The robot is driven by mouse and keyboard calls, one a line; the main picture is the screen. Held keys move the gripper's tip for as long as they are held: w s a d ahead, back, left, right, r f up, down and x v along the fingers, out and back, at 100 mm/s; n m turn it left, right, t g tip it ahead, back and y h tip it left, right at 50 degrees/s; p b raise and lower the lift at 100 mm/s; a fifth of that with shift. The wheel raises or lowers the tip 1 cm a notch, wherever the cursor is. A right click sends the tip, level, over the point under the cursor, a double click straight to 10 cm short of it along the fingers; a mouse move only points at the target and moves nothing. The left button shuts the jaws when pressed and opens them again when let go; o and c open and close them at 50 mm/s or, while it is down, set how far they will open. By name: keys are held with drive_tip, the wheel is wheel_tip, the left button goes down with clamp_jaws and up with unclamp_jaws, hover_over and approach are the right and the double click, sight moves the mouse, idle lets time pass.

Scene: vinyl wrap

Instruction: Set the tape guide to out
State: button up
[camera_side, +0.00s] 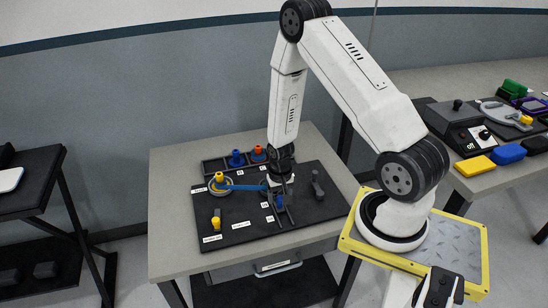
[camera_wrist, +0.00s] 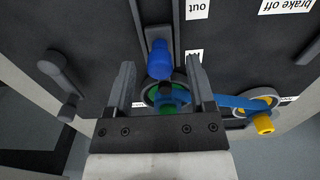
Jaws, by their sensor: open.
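The tape guide appears to be the blue knob (camera_wrist: 160,60) on a dark slider in a track; it also shows in the side view (camera_side: 279,201). In the wrist view the "out" label (camera_wrist: 198,9) is beside the track's far stretch. The knob is at the end nearer the reel, away from that label, beside a small label (camera_wrist: 194,56) I cannot read. My gripper (camera_wrist: 160,70) is open, with one finger on each side of the knob and visible gaps to both. In the side view my gripper (camera_side: 287,208) is low over the board.
Blue tape (camera_wrist: 228,102) runs from a reel under my gripper to a yellow-knobbed reel (camera_wrist: 263,122). A dark lever (camera_wrist: 65,75) stands left of my gripper. The "brake off" label (camera_wrist: 287,5) is at upper right. A yellow knob (camera_side: 216,219) is at the board's front left.

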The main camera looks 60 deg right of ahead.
drive_tip(key=shift+f, duration=0.1)
clamp_jaws()
idle(1.5)
